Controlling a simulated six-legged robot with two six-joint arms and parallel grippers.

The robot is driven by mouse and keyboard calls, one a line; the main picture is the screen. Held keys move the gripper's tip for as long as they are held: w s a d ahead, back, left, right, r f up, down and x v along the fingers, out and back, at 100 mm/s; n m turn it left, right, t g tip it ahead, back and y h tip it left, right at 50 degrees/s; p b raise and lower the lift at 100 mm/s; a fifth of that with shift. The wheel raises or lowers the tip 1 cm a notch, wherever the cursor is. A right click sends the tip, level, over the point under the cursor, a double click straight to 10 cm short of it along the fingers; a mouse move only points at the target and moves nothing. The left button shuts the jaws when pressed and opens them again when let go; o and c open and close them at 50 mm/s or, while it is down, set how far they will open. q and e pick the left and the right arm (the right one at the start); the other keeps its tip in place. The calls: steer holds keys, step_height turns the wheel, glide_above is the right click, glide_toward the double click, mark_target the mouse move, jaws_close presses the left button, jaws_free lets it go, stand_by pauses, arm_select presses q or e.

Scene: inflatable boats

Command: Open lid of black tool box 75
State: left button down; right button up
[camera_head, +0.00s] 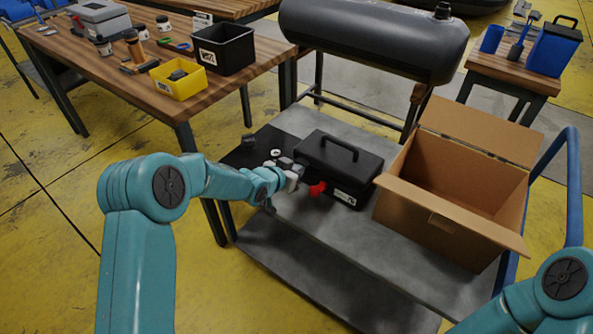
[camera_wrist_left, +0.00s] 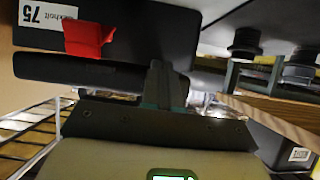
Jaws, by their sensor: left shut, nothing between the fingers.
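The black tool box (camera_head: 352,164) stands on the grey cart with its lid down and its handle on top. A red latch (camera_head: 317,188) and a white label are on its front. In the left wrist view the tool box (camera_wrist_left: 140,30) fills the upper left, with the label "75" (camera_wrist_left: 48,12) and the red latch (camera_wrist_left: 88,38) beside it. My left gripper (camera_head: 298,178) is in front of the box, just left of the latch. In the left wrist view its fingers (camera_wrist_left: 165,85) are shut and empty, close to the box edge. Whether they touch it is unclear. My right gripper is out of view.
An open cardboard box (camera_head: 450,205) stands right of the tool box on the cart (camera_head: 300,230). A dark tank (camera_head: 375,38) is behind. A wooden table (camera_head: 110,75) at left holds a yellow bin (camera_head: 178,84) and a black bin (camera_head: 222,52). The cart's front is clear.

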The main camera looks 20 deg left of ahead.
mark_target(299, 152)
arm_select(q)
steer(key=shift+w+r+p, duration=0.1)
steer(key=shift+r+p, duration=0.65)
steer(key=shift+r, duration=0.75)
steer(key=shift+w+d+r+p, duration=0.1)
steer(key=shift+w+r+p, duration=0.1)
steer(key=shift+r+p, duration=0.5)
steer(key=shift+w+d+r+p, duration=0.1)
steer(key=shift+w+r+p, duration=0.1)
steer(key=shift+r+p, duration=0.45)
steer(key=shift+w+r, duration=0.1)
steer(key=shift+r, duration=0.05)
steer(key=shift+w+d+r+p, duration=0.15)
steer(key=shift+w+r+p, duration=0.15)
steer(key=shift+r+p, duration=0.35)
steer(key=shift+w+d+r+p, duration=0.1)
steer(key=shift+w+r+p, duration=0.2)
steer(key=shift+r+p, duration=0.3)
